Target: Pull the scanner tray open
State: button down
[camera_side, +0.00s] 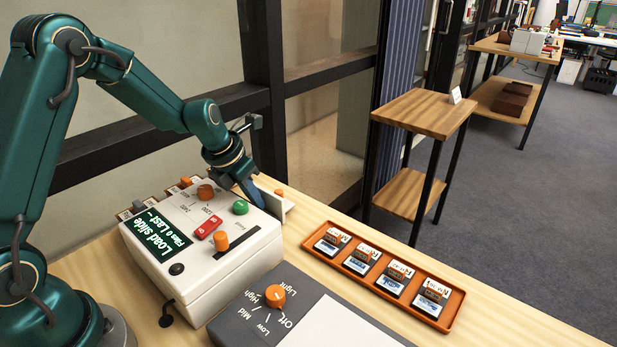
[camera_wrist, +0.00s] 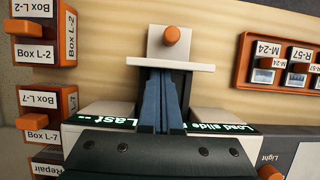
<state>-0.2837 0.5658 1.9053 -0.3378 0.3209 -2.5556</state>
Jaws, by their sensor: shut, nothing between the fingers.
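The scanner (camera_side: 205,245) is a cream box on the wooden bench, with a "Load slide" screen, knobs and buttons on top. Its tray has a pale front plate (camera_side: 287,207) and an orange knob (camera_side: 280,192), at the side away from the screen. In the wrist view the plate (camera_wrist: 170,64) lies across, just beyond my fingertips, with the knob (camera_wrist: 171,36) farther out. My gripper (camera_side: 258,200) is shut and empty, its blue fingers pointing down between the scanner body and the plate. They also show in the wrist view (camera_wrist: 160,82). Whether they touch the plate, I cannot tell.
An orange rack (camera_side: 447,328) with several labelled slides lies on the bench to the right. A grey light panel (camera_side: 318,320) with an orange knob is in front. Labelled boxes (camera_wrist: 35,53) stand at left in the wrist view. Bare bench lies beyond the tray.

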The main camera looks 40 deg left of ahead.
jog(key=shift+r, duration=0.1)
dwell(0.3)
jog(key=v, duration=0.9)
jog(key=shift+s+a+r, duration=0.15)
jog(key=shift+s+r, duration=0.1)
jog(key=shift+s, duration=0.15)
jog(key=x, duration=1)
jog(key=shift+w, duration=0.1)
